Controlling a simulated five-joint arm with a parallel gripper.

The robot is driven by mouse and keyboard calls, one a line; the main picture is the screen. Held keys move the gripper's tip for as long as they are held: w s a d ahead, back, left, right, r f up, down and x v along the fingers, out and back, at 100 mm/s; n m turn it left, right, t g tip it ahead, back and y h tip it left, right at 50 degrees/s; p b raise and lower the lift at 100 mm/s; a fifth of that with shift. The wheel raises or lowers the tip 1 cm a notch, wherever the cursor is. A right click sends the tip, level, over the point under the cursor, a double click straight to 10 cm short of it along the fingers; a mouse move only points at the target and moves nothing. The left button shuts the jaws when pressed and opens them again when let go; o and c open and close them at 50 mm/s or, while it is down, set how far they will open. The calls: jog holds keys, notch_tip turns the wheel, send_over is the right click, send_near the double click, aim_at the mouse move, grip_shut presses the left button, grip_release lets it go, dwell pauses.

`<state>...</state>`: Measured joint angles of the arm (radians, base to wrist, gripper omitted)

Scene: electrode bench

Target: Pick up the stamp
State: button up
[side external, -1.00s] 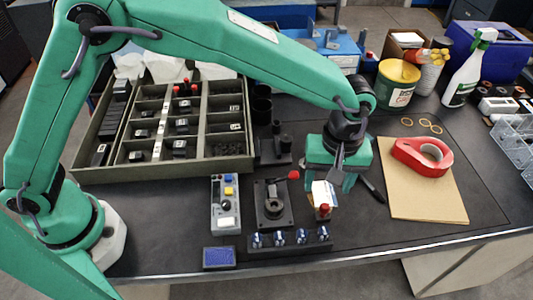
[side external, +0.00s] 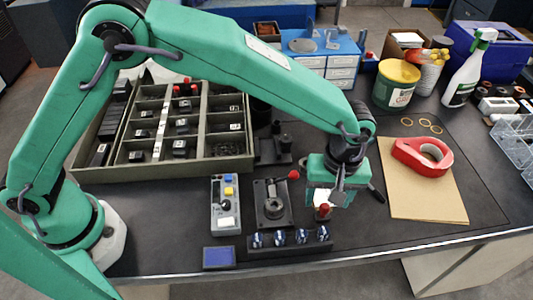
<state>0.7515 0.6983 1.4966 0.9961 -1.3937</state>
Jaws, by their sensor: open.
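What looks like the stamp is a small piece with a red top (side external: 323,211), standing upright on the dark bench behind the row of blue-and-white knobs. My gripper (side external: 325,198) is open and points down, close above and behind the red-topped piece in this view. A small white patch shows by the gripper's left side; I cannot tell what it belongs to. The fingertips are partly hidden by the gripper's own body. I cannot tell whether they touch the piece.
A joystick plate (side external: 272,207) with a red-ended lever and a grey button box (side external: 225,205) stand to the left. A blue pad (side external: 219,257) lies at the front edge. A red tape dispenser (side external: 422,158) rests on brown board (side external: 430,205). A compartment tray (side external: 240,163) stands behind.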

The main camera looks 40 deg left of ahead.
aim_at(326, 205)
jog(key=shift+s+f, duration=0.1)
jog(key=shift+f, duration=2.3)
jog(key=c, duration=1.1)
